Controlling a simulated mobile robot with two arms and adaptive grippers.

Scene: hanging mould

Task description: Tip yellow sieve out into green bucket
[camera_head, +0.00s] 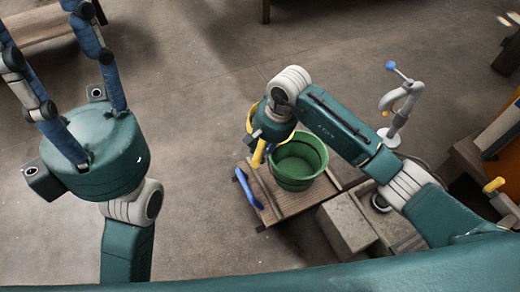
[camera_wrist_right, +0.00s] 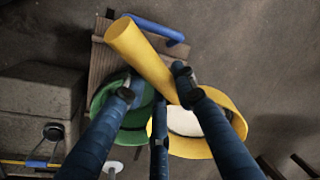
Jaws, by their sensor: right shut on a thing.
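The yellow sieve (camera_wrist_right: 232,103) is in my right gripper (camera_wrist_right: 155,85), whose fingers are shut around its thick yellow handle (camera_wrist_right: 137,50). Its round bowl has something white inside and lies beside the green bucket in the wrist view. In the head view, the handle (camera_head: 259,153) shows below my right gripper (camera_head: 268,137), which hides most of the bowl. The green bucket (camera_head: 300,163) stands upright, just right of that gripper; it also shows in the wrist view (camera_wrist_right: 130,137), partly covered by fingers. My left gripper (camera_head: 55,62) is open and empty at the far left.
The bucket stands on a small wooden platform (camera_head: 290,206) with a blue handle (camera_head: 247,188) at its left. A grey block (camera_head: 345,225) adjoins it at the right. A pale stand with a blue-tipped lever (camera_head: 400,105) rises further right. The floor left of the platform is clear.

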